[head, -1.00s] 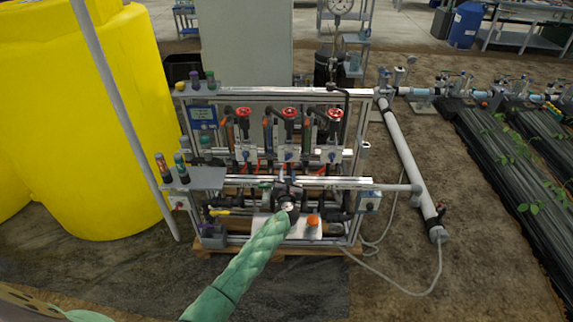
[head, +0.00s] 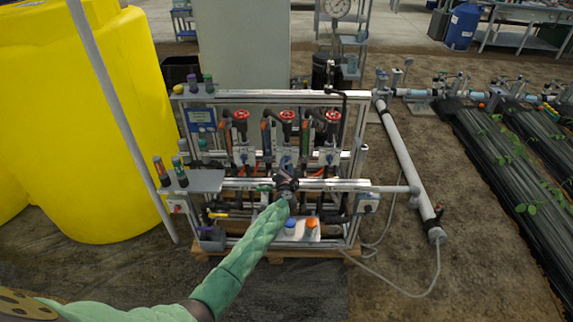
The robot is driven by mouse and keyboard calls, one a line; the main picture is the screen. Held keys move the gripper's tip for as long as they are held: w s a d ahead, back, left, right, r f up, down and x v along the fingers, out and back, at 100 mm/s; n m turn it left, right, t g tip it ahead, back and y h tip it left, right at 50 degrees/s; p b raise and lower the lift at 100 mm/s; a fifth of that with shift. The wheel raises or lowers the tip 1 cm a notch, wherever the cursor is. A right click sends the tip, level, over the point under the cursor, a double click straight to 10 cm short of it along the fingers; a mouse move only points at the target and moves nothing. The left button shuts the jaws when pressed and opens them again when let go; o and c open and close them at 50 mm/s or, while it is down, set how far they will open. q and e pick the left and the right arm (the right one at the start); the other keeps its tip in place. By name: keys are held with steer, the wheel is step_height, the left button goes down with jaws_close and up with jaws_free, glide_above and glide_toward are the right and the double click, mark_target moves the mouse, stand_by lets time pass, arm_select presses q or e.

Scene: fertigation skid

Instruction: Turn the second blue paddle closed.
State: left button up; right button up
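My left arm in its green sleeve reaches from the lower left to the front of the skid (head: 330,186). My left gripper (head: 286,184), small and dark, is at the silver front rail, below the middle of three red handwheels. It points away from me, and its fingers are too small and dark to show whether they are apart or touching anything. A small blue part (head: 286,161) shows just above it, on the middle white plate; I cannot tell whether this is a paddle or how it is turned. The gripper and forearm hide part of the pipework behind. My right gripper is not in view.
Red handwheels (head: 288,115) stand above the white plates. A blue-capped container (head: 290,222) and an orange-capped one (head: 311,222) sit low, close to my forearm. A grey shelf (head: 196,181) holds bottles at left. A yellow tank (head: 80,120) stands further left.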

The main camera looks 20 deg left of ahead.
arm_select(q)
steer(key=shift+w+a, duration=0.2)
steer(key=shift+w, duration=0.5)
steer(key=c, duration=0.7)
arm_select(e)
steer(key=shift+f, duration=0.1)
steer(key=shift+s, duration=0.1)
arm_select(q)
steer(key=shift+n, duration=0.3)
steer(key=n+b, duration=0.3)
steer(key=n, duration=0.1)
steer(key=shift+f, duration=0.2)
steer(key=n+b, duration=0.2)
steer(key=n, duration=0.2)
steer(key=shift+r+b, duration=0.15)
steer(key=shift+b, duration=0.2)
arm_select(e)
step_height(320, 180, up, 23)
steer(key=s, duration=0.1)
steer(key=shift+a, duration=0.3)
